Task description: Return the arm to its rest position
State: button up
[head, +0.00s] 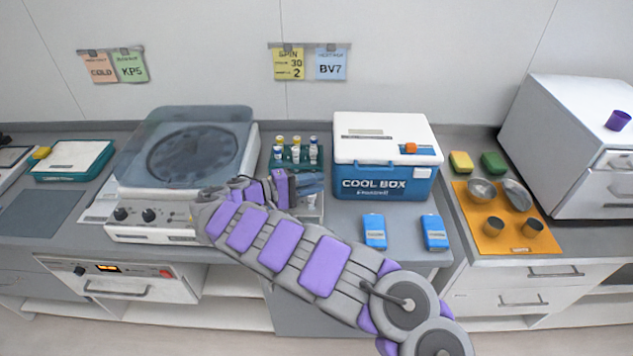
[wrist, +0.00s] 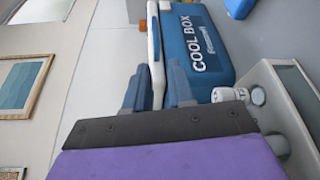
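My arm, grey with purple pads, reaches from the lower right of the head view up to the middle of the counter. My gripper (head: 312,183) points right, in front of the tube rack and left of the cool box (head: 385,185). In the wrist view my gripper's two blue-grey fingers (wrist: 157,85) stand apart with nothing held between them. The cool box (wrist: 195,45) shows behind them there, turned sideways by the tilted wrist.
A centrifuge (head: 190,165) stands left of my gripper, close to my forearm. A green rack (head: 285,163) holds several capped tubes behind it. Two blue packs (head: 374,231) (head: 434,233) lie before the cool box. An orange mat (head: 490,240) with metal dishes and cups lies right.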

jog(key=shift+a, duration=0.1)
jog(key=s+d+r+m+g, duration=0.2)
jog(key=s+d+r+g, duration=0.2)
jog(key=d+r, duration=0.5)
jog(key=s+d+r+m+g, duration=0.3)
jog(key=d+r+g, duration=0.1)
jog(key=d, duration=0.8)
jog(key=s+d+r+m+g+y, duration=0.2)
jog(key=s+d+y, duration=0.45)
jog(key=s, duration=0.75)
jog(key=s+a+f+y, duration=0.2)
jog(key=s+a+y, duration=0.1)
jog(key=s, duration=0.4)
jog(key=s+a+f+t+y, duration=0.1)
jog(key=s+a+f+y, duration=0.2)
jog(key=s, duration=0.5)
jog(key=s+a+f+y, duration=0.3)
jog(key=s+a, duration=0.2)
jog(key=s, duration=0.3)
jog(key=shift+s+f+t, duration=0.2)
jog(key=shift+t, duration=0.2)
jog(key=shift+c, duration=0.2)
